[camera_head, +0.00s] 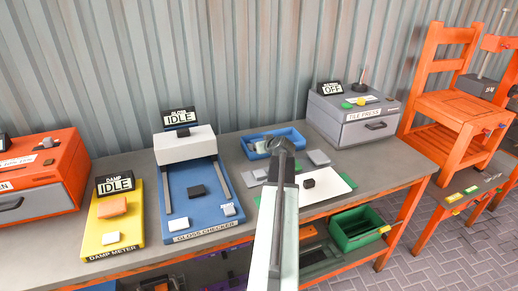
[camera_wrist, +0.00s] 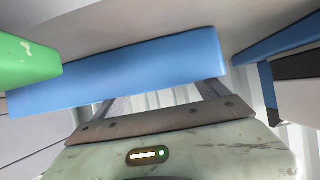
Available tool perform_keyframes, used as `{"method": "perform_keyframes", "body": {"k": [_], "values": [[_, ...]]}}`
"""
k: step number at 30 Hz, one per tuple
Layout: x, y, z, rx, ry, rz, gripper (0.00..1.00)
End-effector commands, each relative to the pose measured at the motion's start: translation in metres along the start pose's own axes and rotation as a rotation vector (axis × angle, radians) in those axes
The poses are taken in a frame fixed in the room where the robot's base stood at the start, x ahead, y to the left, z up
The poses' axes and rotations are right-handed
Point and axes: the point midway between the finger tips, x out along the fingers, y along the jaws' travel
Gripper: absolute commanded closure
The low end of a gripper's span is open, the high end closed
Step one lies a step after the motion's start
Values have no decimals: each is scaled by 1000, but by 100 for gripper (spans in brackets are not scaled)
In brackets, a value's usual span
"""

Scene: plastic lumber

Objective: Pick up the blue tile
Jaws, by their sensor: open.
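My gripper (camera_head: 281,144) is at the blue tray (camera_head: 256,137) at the back of the bench and hides part of it. In the wrist view, a long blue slab (camera_wrist: 140,70) crosses in front of my gripper (camera_wrist: 165,100) and covers the finger ends. I cannot tell whether this slab is the blue tile or a wall of the tray. The jaws are open, and no grasp shows. No separate blue tile can be made out in the head view. A pale piece (camera_head: 261,147) lies in the tray.
A blue gloss checker (camera_head: 182,211) and yellow damp meter (camera_head: 122,245) are at left. Grey tiles (camera_head: 318,158) and a white sheet (camera_head: 334,186) with a black block (camera_head: 309,183) lie nearby. A green bin (camera_head: 362,228) is below.

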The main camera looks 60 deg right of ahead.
Motion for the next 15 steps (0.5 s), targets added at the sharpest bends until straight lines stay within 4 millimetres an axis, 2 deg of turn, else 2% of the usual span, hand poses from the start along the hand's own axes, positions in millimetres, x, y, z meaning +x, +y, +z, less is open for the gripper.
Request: {"method": "perform_keyframes", "body": {"k": [3, 10, 15], "values": [[-1, 0, -1, 0, 0, 0, 18], [-1, -1, -1, 0, 0, -1, 82], [-1, -1, -1, 0, 0, -1, 83]]}}
